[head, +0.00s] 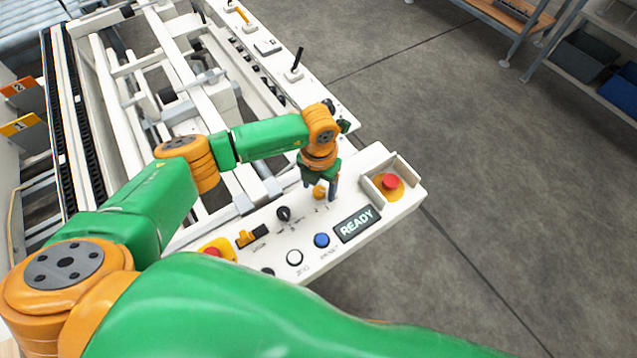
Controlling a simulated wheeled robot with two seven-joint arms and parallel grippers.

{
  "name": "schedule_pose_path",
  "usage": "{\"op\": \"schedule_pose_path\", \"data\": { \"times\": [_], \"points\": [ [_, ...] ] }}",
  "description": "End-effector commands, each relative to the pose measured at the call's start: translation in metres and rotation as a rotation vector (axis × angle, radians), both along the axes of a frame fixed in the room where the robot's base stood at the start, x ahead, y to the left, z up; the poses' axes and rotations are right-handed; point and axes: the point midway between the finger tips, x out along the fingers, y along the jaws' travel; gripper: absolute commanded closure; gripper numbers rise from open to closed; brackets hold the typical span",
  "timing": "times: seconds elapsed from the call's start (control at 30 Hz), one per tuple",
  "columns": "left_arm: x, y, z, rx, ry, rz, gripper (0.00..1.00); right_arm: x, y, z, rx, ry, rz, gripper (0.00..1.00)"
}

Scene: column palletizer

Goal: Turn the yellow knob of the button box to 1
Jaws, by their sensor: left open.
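The white button box (349,250) lies along the front of the machine, its top panel facing up. The yellow knob (319,191) is a small round knob on the panel, left of the walled red button. My left gripper (321,196) points down over it, open, with its fingers around or just beside the knob; I cannot tell whether they touch it. The knob's pointer and the marks near it are too small or too covered to read. My right gripper is not in view.
A black knob (284,213), a white button (294,257), a blue button (321,240) and a READY display (357,223) are near. A red emergency button (390,182) stands in a raised guard at right. Open grey floor (480,200) lies right of the box.

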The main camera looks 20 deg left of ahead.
Motion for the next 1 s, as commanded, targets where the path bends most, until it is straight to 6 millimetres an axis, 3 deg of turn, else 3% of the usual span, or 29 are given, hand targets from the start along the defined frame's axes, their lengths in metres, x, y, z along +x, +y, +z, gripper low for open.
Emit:
{"op": "schedule_pose_path", "data": {
  "times": [0.07,0.3,0.33,0.67,1.0],
  "points": [
    [0.000,0.000,0.000,0.000,0.000,0.000,0.31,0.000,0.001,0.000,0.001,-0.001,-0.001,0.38],
    [0.000,0.000,0.000,-0.001,0.000,0.000,0.96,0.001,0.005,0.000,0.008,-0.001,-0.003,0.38],
    [0.000,0.000,0.000,-0.001,0.000,0.000,1.00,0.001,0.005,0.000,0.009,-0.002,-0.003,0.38],
    [0.000,0.000,-0.001,-0.001,-0.001,-0.041,1.00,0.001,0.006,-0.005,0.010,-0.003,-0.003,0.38],
    [0.001,0.000,-0.004,-0.001,-0.004,-0.278,1.00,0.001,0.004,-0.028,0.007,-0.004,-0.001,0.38]
  ]
}}
